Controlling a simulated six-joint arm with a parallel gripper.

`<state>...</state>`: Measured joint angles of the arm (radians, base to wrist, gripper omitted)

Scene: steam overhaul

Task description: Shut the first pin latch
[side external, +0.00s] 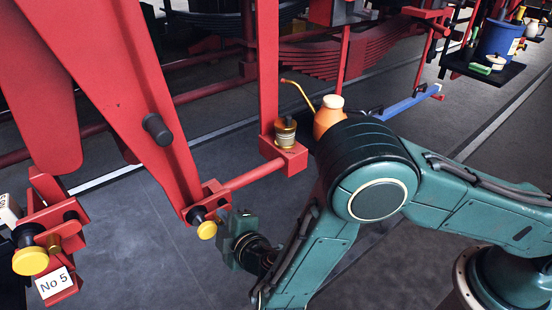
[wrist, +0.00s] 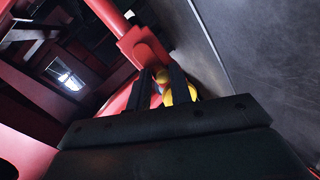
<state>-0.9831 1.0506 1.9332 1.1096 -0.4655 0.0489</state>
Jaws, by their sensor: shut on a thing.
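A pin latch with a yellow knob (side external: 207,230) and a black collar sits at the foot of the red hanging link (side external: 160,120), where a red rod joins it. My gripper (side external: 221,222) is at this knob, coming from the right. In the wrist view its two dark fingers (wrist: 163,82) are shut on the yellow knob (wrist: 168,97), which shows between and beside them. A second pin latch with a larger yellow knob (side external: 30,261) is at the far left, above a white "No 5" tag (side external: 54,283). How far either pin sits in its hole is not clear.
A red upright bar (side external: 268,75) stands behind my gripper, with a brass pot (side external: 285,132) and an orange oil can (side external: 329,116) near its foot. A blue bucket (side external: 498,42) stands on a dark shelf at upper right. The grey floor (side external: 150,240) below is clear.

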